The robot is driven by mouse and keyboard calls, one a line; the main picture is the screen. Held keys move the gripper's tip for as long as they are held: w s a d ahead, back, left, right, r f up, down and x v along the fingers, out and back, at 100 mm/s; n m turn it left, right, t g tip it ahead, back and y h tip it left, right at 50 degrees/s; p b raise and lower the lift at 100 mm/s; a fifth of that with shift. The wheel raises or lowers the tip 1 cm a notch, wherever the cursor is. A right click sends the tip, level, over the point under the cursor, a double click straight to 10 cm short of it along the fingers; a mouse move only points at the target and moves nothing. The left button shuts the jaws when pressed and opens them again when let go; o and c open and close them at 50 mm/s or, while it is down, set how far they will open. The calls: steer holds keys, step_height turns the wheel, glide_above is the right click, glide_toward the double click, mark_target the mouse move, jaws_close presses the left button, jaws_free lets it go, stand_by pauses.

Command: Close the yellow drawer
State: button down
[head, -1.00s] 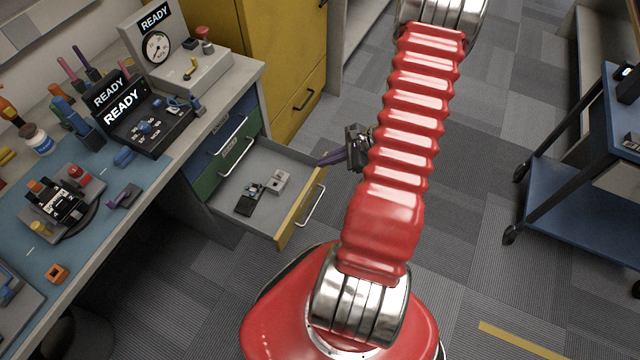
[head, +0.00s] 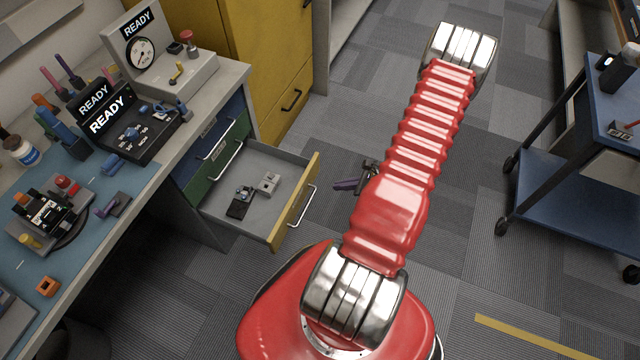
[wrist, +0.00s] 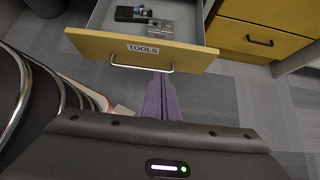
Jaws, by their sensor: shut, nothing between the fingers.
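The yellow drawer (head: 293,205) stands pulled out from under the workbench, its yellow front carrying a silver handle. In the wrist view its front (wrist: 190,55) bears a TOOLS label and the handle faces me. A black device and a small grey block lie inside the drawer. My gripper (head: 345,185) is shut and empty, its purple fingers just outside the drawer front, to its right in the head view. In the wrist view my fingers (wrist: 159,84) point at the front just below the handle; I cannot tell whether they touch it.
The workbench (head: 150,200) with tools and READY displays is on the left. Blue and green drawers (head: 222,160) beside the yellow one look shut. A yellow cabinet (head: 270,60) stands behind. A blue cart (head: 570,190) is at the right. Carpet between is clear.

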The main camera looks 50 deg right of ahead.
mark_target(303, 185)
steer(key=x, duration=0.4)
steer(key=w+r+x, duration=0.1)
steer(key=x, duration=0.7)
steer(key=shift+w+a+r, duration=0.2)
steer(key=shift+w+r, duration=0.05)
steer(key=shift+w+a, duration=0.15)
steer(key=shift+w, duration=0.3)
steer(key=shift+w, duration=0.15)
